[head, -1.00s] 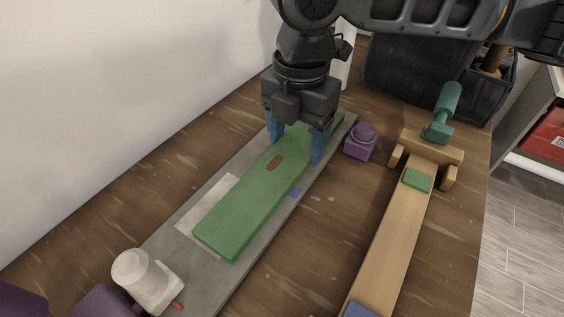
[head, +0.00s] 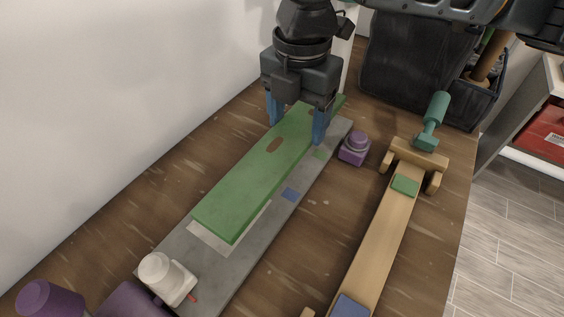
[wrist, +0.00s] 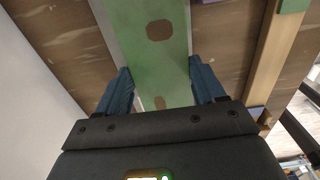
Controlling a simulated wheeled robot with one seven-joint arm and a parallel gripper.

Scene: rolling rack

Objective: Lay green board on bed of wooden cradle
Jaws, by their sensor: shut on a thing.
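The green board (head: 245,185) is a long flat plank with brown oval spots. My gripper (head: 297,128) is shut across its width near the far end, one blue finger on each side. The wrist view also shows the board (wrist: 158,60) between the fingers (wrist: 162,88). The board appears raised a little above the grey plate (head: 222,275), over a pale patch on it. The wooden cradle (head: 372,245) lies to the right, with a long bed, a green pad (head: 405,185) and a blue pad (head: 350,306) on it, and end posts at the far end.
A purple knob block (head: 354,148) sits between plate and cradle. A white fixture (head: 165,278) is on the plate's near end, with purple objects (head: 50,300) beside it. A dark bin (head: 415,70) stands behind. A wall borders the left.

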